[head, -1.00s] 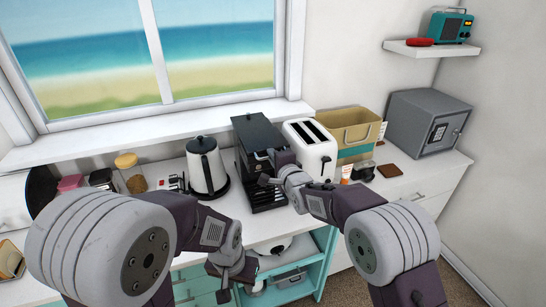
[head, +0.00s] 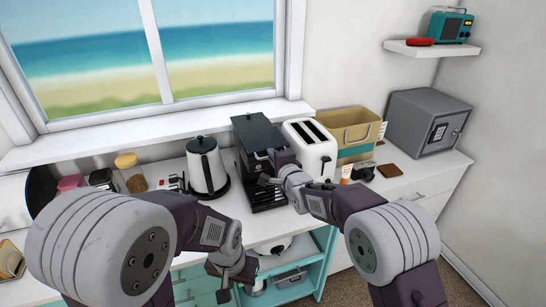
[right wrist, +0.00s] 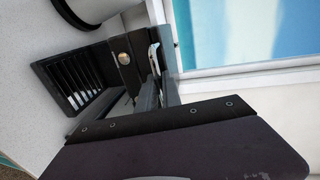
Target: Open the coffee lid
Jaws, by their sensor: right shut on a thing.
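The black coffee machine (head: 256,132) stands on the counter between the kettle and the toaster, with its flat top lid down. My right gripper (head: 272,176) is at the machine's front, above its slatted drip tray (head: 270,196). In the right wrist view, the drip tray (right wrist: 75,85), a round gold badge (right wrist: 124,57) and a curved silver lever (right wrist: 153,58) show beside my right gripper (right wrist: 150,92). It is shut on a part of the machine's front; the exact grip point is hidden. My left gripper (head: 232,279) hangs empty below the counter edge; its jaw gap is unclear.
A kettle (head: 206,165) stands close on the machine's left and a white toaster (head: 311,150) close on its right. A tan and teal bin (head: 352,130) and a grey safe (head: 425,122) are farther right. Open teal shelves (head: 300,270) lie below the counter.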

